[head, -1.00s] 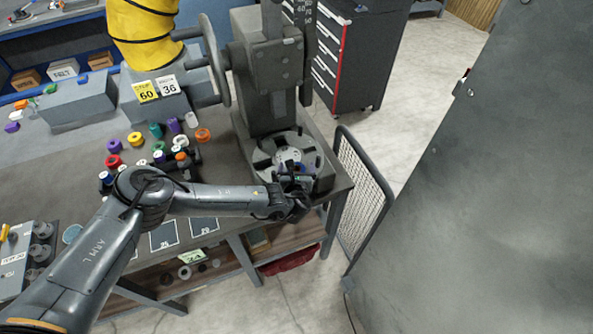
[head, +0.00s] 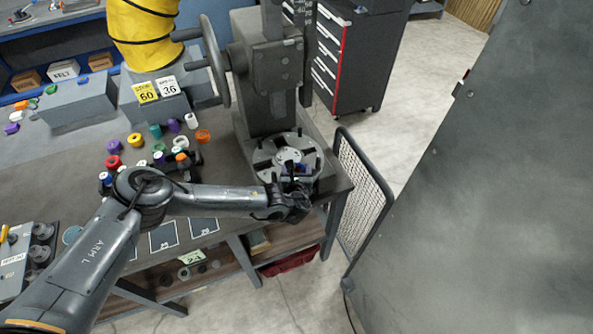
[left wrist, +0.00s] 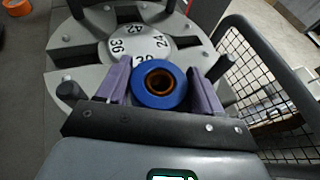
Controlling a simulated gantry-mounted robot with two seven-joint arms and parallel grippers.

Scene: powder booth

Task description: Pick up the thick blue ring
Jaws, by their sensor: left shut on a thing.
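The thick blue ring (left wrist: 160,101) is in the left wrist view, between the two purple-grey fingers of my left gripper (left wrist: 160,72). The gripper is shut on it, one finger at each side, and its dark centre hole faces the camera. Behind the ring is a round grey numbered plate (left wrist: 90,42) with slots and dark posts. In the head view my left gripper (head: 295,178) is at the near edge of this plate, and a small patch of blue shows there. Most of the ring is hard to make out in that view. My right gripper is not in view.
A grey press column (head: 270,80) stands behind the plate. A wire mesh guard (head: 362,190) is close on the right. Several coloured rings and spools, such as an orange one (head: 203,136), lie on the bench to the left.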

